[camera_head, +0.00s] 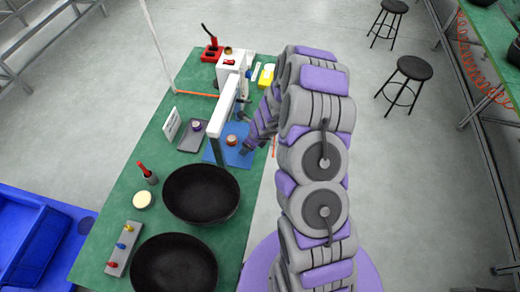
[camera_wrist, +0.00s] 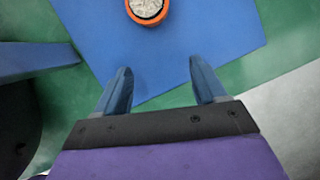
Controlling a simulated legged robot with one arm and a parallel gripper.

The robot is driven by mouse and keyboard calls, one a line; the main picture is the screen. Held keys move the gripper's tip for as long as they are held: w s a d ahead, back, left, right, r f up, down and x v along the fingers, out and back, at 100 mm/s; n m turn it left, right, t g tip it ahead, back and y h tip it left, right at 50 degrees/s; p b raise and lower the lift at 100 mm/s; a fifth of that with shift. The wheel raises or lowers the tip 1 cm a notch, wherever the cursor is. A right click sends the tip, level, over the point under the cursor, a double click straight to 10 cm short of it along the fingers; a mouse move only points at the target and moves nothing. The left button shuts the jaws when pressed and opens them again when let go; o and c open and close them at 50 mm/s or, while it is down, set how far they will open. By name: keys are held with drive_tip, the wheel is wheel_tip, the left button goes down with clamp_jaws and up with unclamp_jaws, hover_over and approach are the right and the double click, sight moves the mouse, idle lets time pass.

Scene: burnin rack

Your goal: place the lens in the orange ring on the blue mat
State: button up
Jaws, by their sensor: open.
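The orange ring (camera_wrist: 133,14) lies on the blue mat (camera_wrist: 195,25) at the top edge of the wrist view, partly cut off. A round, silvery-clear piece that looks like the lens (camera_wrist: 147,7) sits inside the ring. In the head view the ring (camera_head: 232,141) shows small on the mat (camera_head: 217,157). My gripper (camera_wrist: 160,66) is open and empty, its two blue fingers apart over the mat, with the ring beyond the fingertips.
A white post (camera_head: 222,110) rises beside the mat. A grey tray (camera_head: 187,145) holding a small round item (camera_head: 196,125) is to its left. Two black bowls (camera_head: 200,193) (camera_head: 174,268) stand nearer on the green table (camera_head: 150,185).

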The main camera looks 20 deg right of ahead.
drive_tip(key=shift+s+d, duration=1.6)
drive_tip(key=shift+s, duration=0.3)
drive_tip(key=shift+a, duration=0.1)
